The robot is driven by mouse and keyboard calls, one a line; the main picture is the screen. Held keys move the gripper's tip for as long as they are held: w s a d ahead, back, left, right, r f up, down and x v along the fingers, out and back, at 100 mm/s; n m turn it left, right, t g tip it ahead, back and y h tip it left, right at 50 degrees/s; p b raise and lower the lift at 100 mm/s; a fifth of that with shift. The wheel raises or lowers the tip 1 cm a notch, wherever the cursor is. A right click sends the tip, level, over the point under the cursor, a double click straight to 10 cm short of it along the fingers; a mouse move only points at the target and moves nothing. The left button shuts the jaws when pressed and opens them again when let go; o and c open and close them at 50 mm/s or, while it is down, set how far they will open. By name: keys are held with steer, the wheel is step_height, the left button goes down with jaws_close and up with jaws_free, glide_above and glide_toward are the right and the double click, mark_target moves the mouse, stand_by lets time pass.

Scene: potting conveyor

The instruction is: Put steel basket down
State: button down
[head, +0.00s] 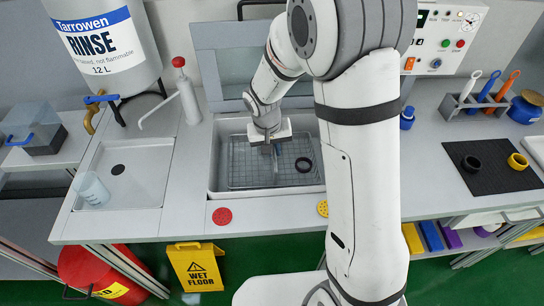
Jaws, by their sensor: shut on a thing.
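The steel basket (245,172) is a flat wire-mesh basket inside the rectangular bath (215,190) in the middle of the counter. My gripper (271,150) reaches down from above to the basket's far side and is shut on it; the fingertips are small and partly hidden. A black ring (303,164) shows in the right part of the basket. I cannot tell whether the basket touches the bath's floor. My arm hides the area to the right of the bath.
The bath's lid (235,65) stands open behind it. A sink (130,165) with a clear beaker (92,188) is at left, under the rinse tank (105,35). A black mat (490,168) with a black ring (471,163) and yellow ring (517,161) is at right.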

steer(key=shift+f, duration=1.65)
steer(key=c, duration=1.5)
jaws_free()
step_height(320, 180, up, 12)
steer(key=s+a, duration=0.1)
steer(key=a, duration=0.1)
steer(key=s+d+r, duration=0.2)
steer(key=s+d, duration=0.2)
steer(key=s, duration=0.2)
steer(key=s+d+r+t+y, duration=0.1)
steer(key=s+d+r, duration=0.2)
steer(key=s, duration=0.3)
steer(key=s+d+r, duration=0.3)
steer(key=s+d, duration=0.2)
steer(key=s, duration=0.2)
steer(key=shift+r+y, duration=0.15)
steer(key=shift+y, duration=0.15)
